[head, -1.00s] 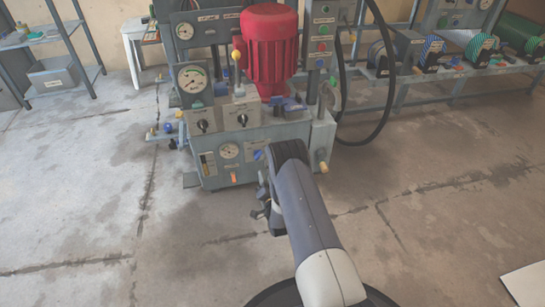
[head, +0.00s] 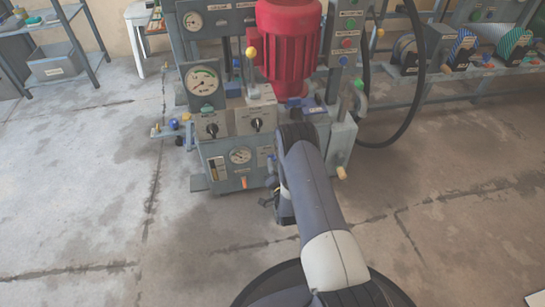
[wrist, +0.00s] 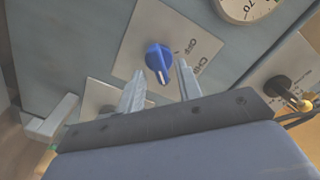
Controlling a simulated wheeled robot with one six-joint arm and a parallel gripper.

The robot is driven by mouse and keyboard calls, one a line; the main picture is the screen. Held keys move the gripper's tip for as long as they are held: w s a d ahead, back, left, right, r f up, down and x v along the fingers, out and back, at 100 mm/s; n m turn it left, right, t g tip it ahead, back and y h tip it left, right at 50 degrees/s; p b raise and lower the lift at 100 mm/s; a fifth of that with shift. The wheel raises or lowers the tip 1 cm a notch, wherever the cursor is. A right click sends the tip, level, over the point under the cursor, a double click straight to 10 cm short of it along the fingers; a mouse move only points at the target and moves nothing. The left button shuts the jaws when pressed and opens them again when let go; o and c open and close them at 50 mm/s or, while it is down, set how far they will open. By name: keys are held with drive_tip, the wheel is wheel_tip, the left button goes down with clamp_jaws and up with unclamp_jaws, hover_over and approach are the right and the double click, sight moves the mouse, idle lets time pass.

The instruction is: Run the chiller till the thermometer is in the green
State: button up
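A blue rotary knob (wrist: 158,57) with a white pointer mark sits on a pale plate with partly readable "CHI..." lettering in the wrist view. My gripper (wrist: 162,78) is open, its two fingers apart just below the knob on either side, with nothing between the tips. A round dial (wrist: 250,6) is cut off at the top right there. In the head view, a small dial (head: 240,156) is on the press's lower front, and a larger dial with a green arc (head: 203,82) is above it. Which is the thermometer, and its reading, I cannot tell.
A dark selector knob (wrist: 284,86) is at the right of the wrist view. Two black knobs (head: 212,129) (head: 257,124) and a yellow-topped lever (head: 251,52) are on the press in the head view. A red motor (head: 290,45) stands above. The floor at left is clear.

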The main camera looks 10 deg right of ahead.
drive_tip(key=shift+w, duration=0.2)
clamp_jaws()
idle(0.3)
